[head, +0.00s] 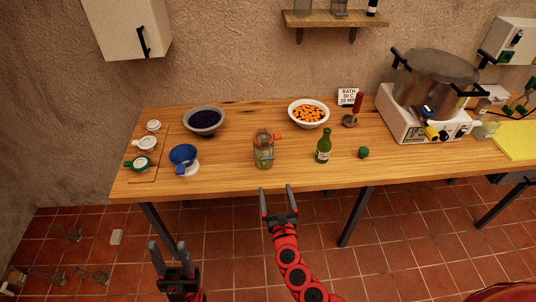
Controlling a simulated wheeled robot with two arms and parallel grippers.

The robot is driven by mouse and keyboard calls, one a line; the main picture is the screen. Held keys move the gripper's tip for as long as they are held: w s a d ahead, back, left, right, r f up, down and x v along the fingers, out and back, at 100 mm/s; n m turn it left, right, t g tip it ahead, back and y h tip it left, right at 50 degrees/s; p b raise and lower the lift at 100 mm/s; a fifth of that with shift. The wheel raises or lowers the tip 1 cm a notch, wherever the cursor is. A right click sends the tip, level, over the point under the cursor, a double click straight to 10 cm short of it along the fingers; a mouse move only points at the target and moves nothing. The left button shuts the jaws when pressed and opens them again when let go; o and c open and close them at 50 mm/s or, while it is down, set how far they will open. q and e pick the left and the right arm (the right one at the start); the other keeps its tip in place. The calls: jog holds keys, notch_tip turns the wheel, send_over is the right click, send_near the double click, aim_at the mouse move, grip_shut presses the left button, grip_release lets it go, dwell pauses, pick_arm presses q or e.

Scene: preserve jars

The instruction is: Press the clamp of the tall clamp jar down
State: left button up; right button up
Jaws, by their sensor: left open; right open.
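The tall clamp jar (264,152) stands upright near the front middle of the wooden table. It is clear glass with something green inside, and an orange part shows at its top. A wire clamp seems to be on its front, but it is too small to tell its position. My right gripper (277,190) is open and empty, just in front of the table's front edge and below the jar in the picture, apart from it. My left gripper (167,246) is open and empty, low in front of the table, well to the left of the jar.
A green bottle (323,146) and green cap (364,152) stand right of the jar. Behind are a dark bowl (204,120), an orange-filled bowl (308,112) and a pot (437,67) on a cooker.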

send_near(268, 159)
jog(key=w, duration=0.2)
jog(key=w+b, duration=0.1)
jog(key=w, duration=0.1)
jog(key=w+b, duration=0.1)
jog(key=w, duration=0.2)
jog(key=w+a+b, duration=0.1)
jog(key=w, duration=0.2)
jog(key=shift+w+f+b, duration=0.1)
jog(key=shift+w+b, duration=0.05)
jog(key=shift+b, duration=0.2)
jog(key=shift+w, duration=0.15)
